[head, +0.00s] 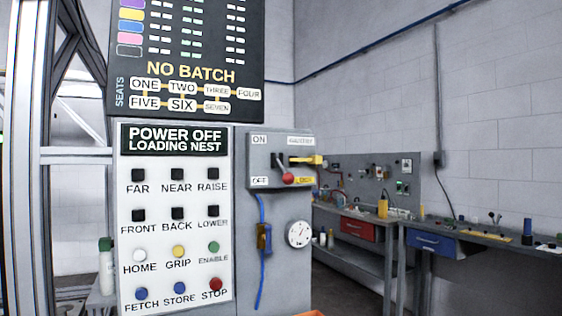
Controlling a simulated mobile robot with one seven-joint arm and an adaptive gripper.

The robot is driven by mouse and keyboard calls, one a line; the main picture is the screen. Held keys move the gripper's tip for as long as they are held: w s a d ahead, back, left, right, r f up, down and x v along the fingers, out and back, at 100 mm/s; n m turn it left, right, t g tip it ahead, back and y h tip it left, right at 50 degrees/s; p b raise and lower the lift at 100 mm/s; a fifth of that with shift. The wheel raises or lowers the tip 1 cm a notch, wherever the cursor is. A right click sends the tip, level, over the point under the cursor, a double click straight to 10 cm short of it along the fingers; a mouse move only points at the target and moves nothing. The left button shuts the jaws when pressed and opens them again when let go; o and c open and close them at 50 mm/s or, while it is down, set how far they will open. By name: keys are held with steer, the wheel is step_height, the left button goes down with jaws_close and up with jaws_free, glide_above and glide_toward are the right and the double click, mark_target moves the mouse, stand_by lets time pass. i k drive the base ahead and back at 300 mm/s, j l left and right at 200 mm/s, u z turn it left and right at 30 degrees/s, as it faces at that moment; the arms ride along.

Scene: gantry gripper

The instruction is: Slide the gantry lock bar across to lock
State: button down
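A grey switch box (265,162) is mounted to the right of the white button panel. A yellow bar (307,160), which looks like the lock bar, lies level on the box's right side, and its right end sticks out past the box edge. Left of it is a lever with a red knob (288,178), tilted down to the right. ON stands at the box's upper left and OFF at its lower left. A small yellow label (304,181) under the bar is hard to read, perhaps LOCK. My gripper is not in view.
The display (174,139) reads POWER OFF, LOADING NEST. A workbench (480,232) with drawers and tools stands at the right. Part of something orange shows at the bottom edge.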

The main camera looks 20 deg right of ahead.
mark_target(311, 159)
steer(key=i+l+z, duration=0.3)
steer(key=l, duration=0.3)
steer(key=i+l+z, duration=0.25)
steer(key=l, duration=0.3)
steer(key=i+l+z, duration=0.3)
steer(key=i+l, duration=0.05)
steer(key=l, duration=0.1)
